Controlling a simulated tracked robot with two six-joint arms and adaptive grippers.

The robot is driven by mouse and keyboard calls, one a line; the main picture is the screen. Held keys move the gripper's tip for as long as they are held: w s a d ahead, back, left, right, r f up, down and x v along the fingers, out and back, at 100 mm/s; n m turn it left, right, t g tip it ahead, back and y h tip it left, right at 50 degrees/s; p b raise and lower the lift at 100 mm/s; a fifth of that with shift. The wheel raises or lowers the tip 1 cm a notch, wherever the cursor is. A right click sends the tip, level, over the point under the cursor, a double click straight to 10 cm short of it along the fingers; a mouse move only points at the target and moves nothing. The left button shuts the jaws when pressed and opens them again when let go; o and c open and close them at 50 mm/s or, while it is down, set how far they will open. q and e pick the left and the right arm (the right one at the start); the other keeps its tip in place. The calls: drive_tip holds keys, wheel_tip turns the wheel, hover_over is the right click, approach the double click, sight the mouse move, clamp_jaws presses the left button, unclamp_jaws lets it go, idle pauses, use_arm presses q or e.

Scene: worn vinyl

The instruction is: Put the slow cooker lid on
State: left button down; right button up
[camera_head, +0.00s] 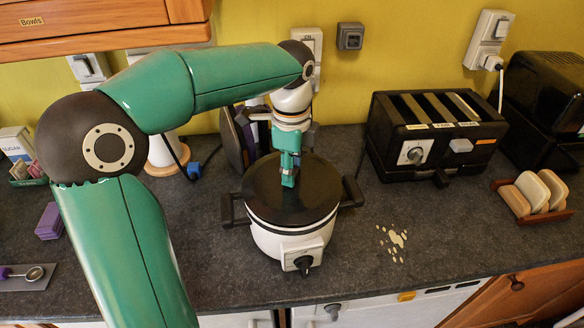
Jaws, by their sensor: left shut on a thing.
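The slow cooker (282,241) is white with dark side handles and a front dial, and stands upright on the dark counter. Its dark round lid (263,196) lies level over the pot's mouth, seemingly centred; I cannot tell whether it touches the rim all round. My left gripper (289,181) points down at the middle of the lid and is shut on it; the fingers hide the knob. My right gripper is not in view.
A black toaster (413,143) stands to the right, and a rack of bread slices (533,194) farther right. Pale spots (393,240) lie on the counter right of the cooker. Dark upright items (236,141) stand close behind it. A wooden cabinet (100,22) hangs at upper left.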

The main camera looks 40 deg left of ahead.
use_arm(q)
drive_tip(key=shift+f+b, duration=0.75)
drive_tip(key=shift+f, duration=0.25)
idle(0.3)
drive_tip(key=c, duration=0.7)
unclamp_jaws()
drive_tip(key=shift+r, duration=0.15)
wheel_tip(320, 180, up, 12)
drive_tip(key=shift+f, duration=0.15)
